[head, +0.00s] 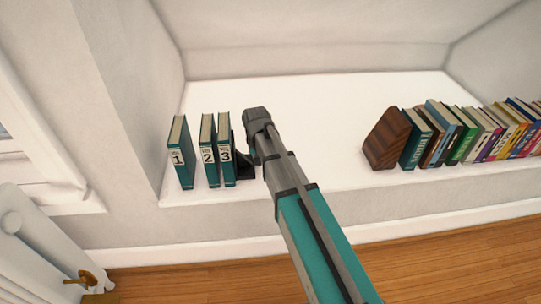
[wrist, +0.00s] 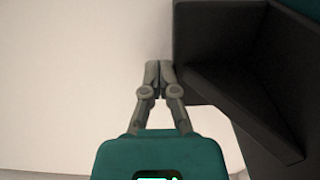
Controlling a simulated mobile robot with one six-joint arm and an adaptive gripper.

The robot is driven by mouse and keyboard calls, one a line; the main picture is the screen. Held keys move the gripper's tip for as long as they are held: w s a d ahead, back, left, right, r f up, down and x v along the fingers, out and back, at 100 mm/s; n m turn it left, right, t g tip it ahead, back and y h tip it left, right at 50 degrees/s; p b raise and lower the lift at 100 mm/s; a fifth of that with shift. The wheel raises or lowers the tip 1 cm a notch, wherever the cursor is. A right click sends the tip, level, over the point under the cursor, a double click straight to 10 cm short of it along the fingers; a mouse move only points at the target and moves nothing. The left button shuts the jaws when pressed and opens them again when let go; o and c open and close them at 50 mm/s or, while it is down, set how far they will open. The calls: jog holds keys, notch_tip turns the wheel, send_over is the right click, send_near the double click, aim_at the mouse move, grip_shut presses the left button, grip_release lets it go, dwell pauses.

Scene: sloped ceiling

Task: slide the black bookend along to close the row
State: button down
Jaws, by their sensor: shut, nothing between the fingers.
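Three teal books stand upright in the alcove in the head view: book 1 (head: 180,155), book 2 (head: 208,152) and book 3 (head: 226,152). A gap shows between books 1 and 2; books 2 and 3 stand close together. The black bookend (head: 242,164) is at the right of book 3, partly hidden by my gripper (head: 252,152). The bookend (wrist: 235,85) fills the right of the wrist view. My gripper (wrist: 159,72) is shut and empty, its fingertips at the bookend's left edge in that view. Whether they touch it, I cannot tell.
A brown wooden bookend (head: 387,138) stands farther right, with a long row of coloured books (head: 465,132) beyond it. The white ledge (head: 330,110) is clear between the two groups. The alcove's left wall (head: 140,90) is close to book 1.

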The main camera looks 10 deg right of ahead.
aim_at(221, 171)
jog(key=shift+a, duration=7.7)
jog(key=shift+d, duration=1.1)
